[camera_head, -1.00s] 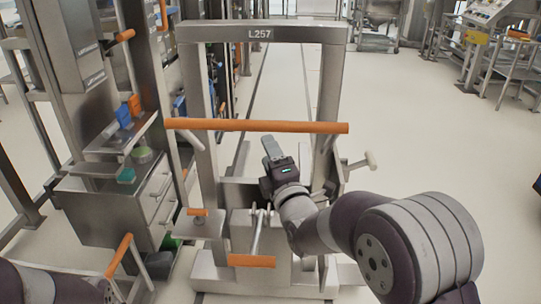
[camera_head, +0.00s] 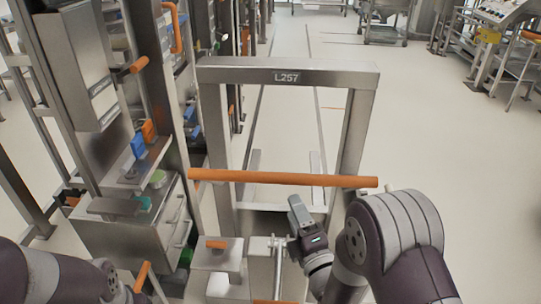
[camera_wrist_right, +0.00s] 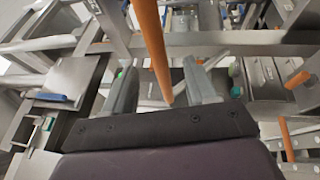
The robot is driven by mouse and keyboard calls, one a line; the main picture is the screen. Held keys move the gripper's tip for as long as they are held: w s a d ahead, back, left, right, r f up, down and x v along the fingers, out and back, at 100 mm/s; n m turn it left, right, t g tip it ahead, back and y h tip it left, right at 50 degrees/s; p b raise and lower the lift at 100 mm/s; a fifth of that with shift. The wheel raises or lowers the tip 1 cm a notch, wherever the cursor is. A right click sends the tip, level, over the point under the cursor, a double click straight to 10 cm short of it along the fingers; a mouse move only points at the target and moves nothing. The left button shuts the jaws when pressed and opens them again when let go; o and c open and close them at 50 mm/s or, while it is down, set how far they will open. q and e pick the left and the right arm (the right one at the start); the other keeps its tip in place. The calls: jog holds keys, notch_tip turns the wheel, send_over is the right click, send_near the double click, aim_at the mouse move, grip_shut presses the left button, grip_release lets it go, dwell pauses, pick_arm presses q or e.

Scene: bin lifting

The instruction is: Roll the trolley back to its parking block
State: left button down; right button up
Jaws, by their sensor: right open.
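The trolley (camera_head: 213,104) is a grey metal frame with a plate marked L257 and an orange crossbar handle (camera_head: 285,179). It stands upright in front of me. My right gripper (camera_head: 296,206) is just below the handle in the head view. In the right wrist view, an orange bar (camera_wrist_right: 150,45) runs down the picture toward the space between the open fingers (camera_wrist_right: 158,85); I cannot tell whether they touch it. My left forearm shows at the lower left, but its gripper is out of view. I cannot make out a parking block for certain.
A rack with drawers (camera_head: 150,222) and shelves stands close on the left, with orange handles. Floor lines (camera_head: 262,110) run away beyond the frame. The floor (camera_head: 440,150) on the right is clear, with a control console (camera_head: 500,20) at the far right.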

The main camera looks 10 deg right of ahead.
aim_at(280, 174)
jog(key=x, duration=1)
jog(key=shift+w+d+r+p, duration=0.1)
jog(key=shift+r+p, duration=0.25)
jog(key=shift+p, duration=0.05)
jog(key=shift+w+r, duration=0.15)
jog(key=shift+w, duration=0.5)
grip_shut()
